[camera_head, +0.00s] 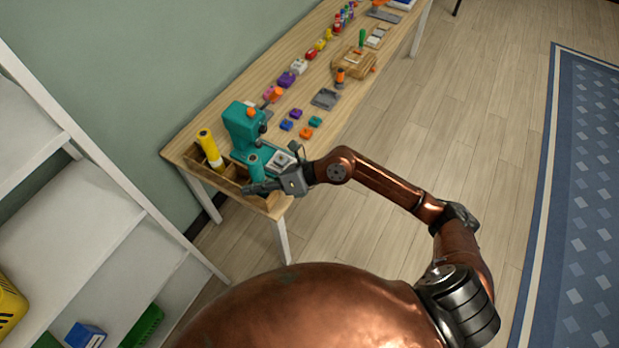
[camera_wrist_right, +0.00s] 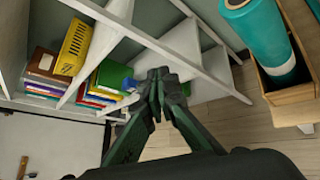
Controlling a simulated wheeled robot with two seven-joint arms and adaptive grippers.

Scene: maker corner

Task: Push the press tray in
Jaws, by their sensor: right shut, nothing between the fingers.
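A teal press (camera_head: 243,127) stands near the close end of the long wooden table. Its tray (camera_head: 283,160), grey with a pale square plate on it, sticks out at the press's right side. My right gripper (camera_head: 250,189) is shut and empty, at the table's near end in front of the press, with its fingers pointing left. The fingers also show closed together in the right wrist view (camera_wrist_right: 158,82). The gripper and wrist hide part of the area near the tray. I cannot tell whether they touch anything. My left gripper is not in view.
A wooden box (camera_wrist_right: 292,96) beside the gripper holds a teal roll (camera_wrist_right: 258,38); the roll also shows in the head view (camera_head: 255,167). A yellow roll (camera_head: 209,147) stands left of the press. Small coloured blocks lie along the table (camera_head: 210,115). White shelves (camera_head: 95,215) are at left.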

